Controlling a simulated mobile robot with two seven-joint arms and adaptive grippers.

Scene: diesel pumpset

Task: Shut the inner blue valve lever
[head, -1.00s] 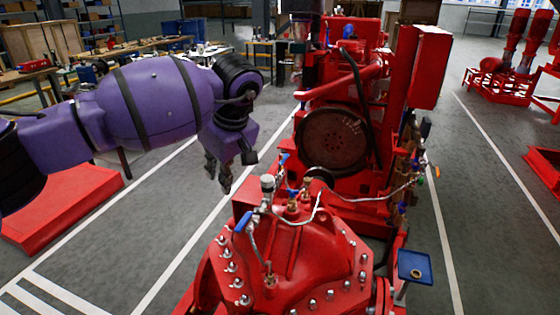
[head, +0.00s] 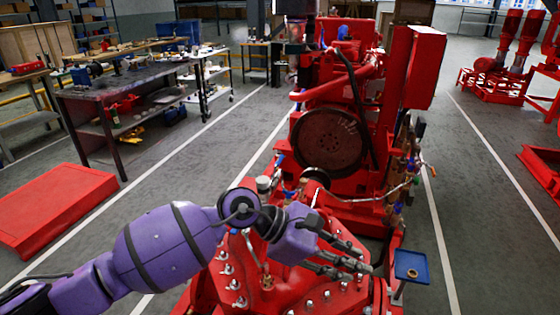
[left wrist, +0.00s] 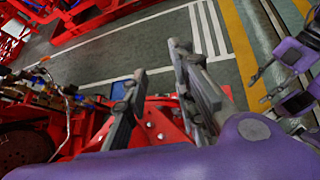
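Blue valve levers sit on the thin pipework above the red pump casing (head: 222,270). One small blue lever (head: 280,160) shows left of the flywheel, and another (head: 289,192) is just above my left wrist. A third, at the casing's near left, is mostly hidden behind my arm. I cannot tell which is the inner one. My left gripper (head: 353,257) is open and empty over the casing, fingers pointing right; its spread fingers fill the middle of the left wrist view (left wrist: 165,85). My right gripper (left wrist: 262,87) shows at that view's right edge, fingers apart and empty.
The red engine with its flywheel (head: 328,140) stands behind the pump. A blue tray (head: 411,266) is at the right of the casing. A workbench (head: 125,105) and a red platform (head: 50,208) are at the left. The floor between them and the pumpset is clear.

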